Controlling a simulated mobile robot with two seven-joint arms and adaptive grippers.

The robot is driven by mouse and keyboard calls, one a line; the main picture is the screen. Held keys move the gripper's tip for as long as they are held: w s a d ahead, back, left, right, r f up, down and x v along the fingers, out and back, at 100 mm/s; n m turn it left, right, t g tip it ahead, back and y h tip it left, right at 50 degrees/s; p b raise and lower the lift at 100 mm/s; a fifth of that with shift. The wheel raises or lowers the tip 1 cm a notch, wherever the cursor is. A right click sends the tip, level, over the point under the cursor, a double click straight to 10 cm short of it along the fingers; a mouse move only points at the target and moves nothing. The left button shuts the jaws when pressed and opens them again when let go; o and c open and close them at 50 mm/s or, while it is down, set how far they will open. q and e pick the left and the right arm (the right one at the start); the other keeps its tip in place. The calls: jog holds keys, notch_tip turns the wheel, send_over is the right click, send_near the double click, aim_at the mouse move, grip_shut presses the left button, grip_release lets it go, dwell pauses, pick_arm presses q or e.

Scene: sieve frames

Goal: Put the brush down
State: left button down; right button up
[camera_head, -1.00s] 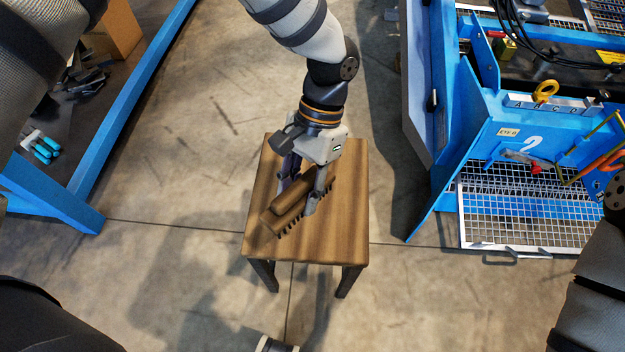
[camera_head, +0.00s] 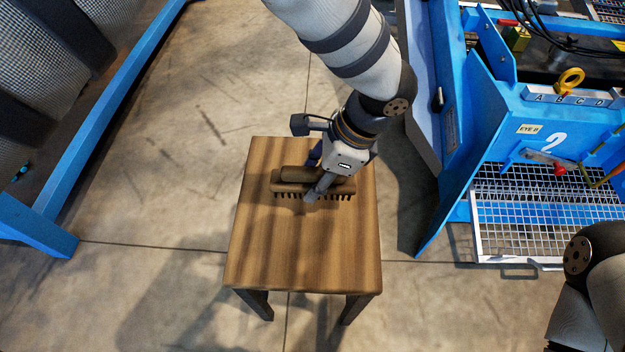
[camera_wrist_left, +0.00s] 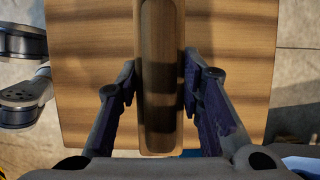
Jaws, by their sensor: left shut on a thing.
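The brush (camera_head: 291,175) is brown wood with a row of dark bristles along its lower side in the head view. It lies crosswise over the far half of a wooden stool (camera_head: 300,245). My left gripper (camera_head: 314,176) is shut on it near its middle, one finger on each side. In the left wrist view the brush (camera_wrist_left: 160,70) runs lengthwise between the two fingers, with the stool top (camera_wrist_left: 235,50) behind it. I cannot tell whether the bristles touch the stool. My right gripper is out of view.
The near half of the stool top is bare. A blue frame (camera_head: 455,150) with a wire mesh tray (camera_head: 530,220) stands to the right. A blue beam (camera_head: 100,135) lies to the left. Concrete floor (camera_head: 170,170) is open between them.

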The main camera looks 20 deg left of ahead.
pick_arm(q)
jog(key=shift+w+a+f, duration=0.15)
jog(key=shift+a+f, duration=0.15)
jog(key=shift+f, duration=0.05)
jog(key=shift+w+a+f+b, duration=0.1)
jog(key=shift+a+f+b, duration=0.1)
jog(key=shift+f, duration=0.75)
jog(key=shift+a+f+b, duration=0.1)
jog(key=shift+f+b, duration=0.05)
jog(key=shift+f, duration=0.75)
jog(key=shift+f, duration=0.2)
jog(key=c, duration=1.1)
grip_release()
jog(key=shift+r, duration=0.1)
jog(key=p+v, duration=0.1)
jog(key=v, duration=1.1)
jog(key=shift+r, duration=0.1)
